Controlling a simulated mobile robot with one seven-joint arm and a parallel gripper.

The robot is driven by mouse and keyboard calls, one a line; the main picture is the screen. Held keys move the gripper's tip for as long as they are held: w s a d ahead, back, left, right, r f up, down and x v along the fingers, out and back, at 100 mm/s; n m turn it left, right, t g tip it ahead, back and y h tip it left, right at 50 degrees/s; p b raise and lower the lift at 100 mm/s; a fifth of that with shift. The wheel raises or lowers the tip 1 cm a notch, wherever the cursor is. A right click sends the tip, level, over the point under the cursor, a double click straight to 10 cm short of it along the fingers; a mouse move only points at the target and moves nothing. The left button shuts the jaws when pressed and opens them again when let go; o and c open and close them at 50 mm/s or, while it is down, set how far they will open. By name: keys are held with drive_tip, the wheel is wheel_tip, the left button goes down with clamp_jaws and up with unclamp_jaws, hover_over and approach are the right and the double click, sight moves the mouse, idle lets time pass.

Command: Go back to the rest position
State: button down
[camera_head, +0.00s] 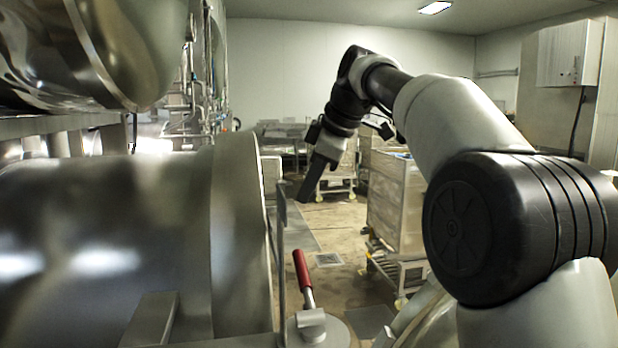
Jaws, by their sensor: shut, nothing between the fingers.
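My gripper (306,192) hangs at the end of my bent arm, near the middle of the view, with its fingers pointing down and slightly left. It is shut and holds nothing. It is in the air, and in the picture it appears just right of the large steel retort's rim (240,235). A red-handled lever (302,270) stands below it in the picture, apart from the fingers. My arm fills the right side and hides part of the room behind it.
The steel retort vessel (100,240) fills the left, with another vessel (125,50) above it. A crate-like cart (395,205) stands behind my arm. More carts stand farther back. A wall cabinet (565,55) hangs at upper right. Some floor (335,220) is clear between retort and carts.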

drive_tip(key=s+d+m+h, duration=0.2)
drive_tip(key=s+d+m, duration=0.4)
drive_tip(key=s, duration=0.3)
drive_tip(key=s+d+f+m+h, duration=0.1)
drive_tip(key=s+d+f+m, duration=0.4)
drive_tip(key=s+f, duration=0.4)
drive_tip(key=s+d+f+m+t+h, duration=0.1)
drive_tip(key=s+d+f+m, duration=0.5)
drive_tip(key=s+f, duration=0.4)
drive_tip(key=s+d, duration=0.1)
drive_tip(key=s, duration=0.3)
drive_tip(key=shift+s+t+h, duration=0.15)
drive_tip(key=shift+t+h, duration=0.15)
drive_tip(key=shift+f, duration=0.1)
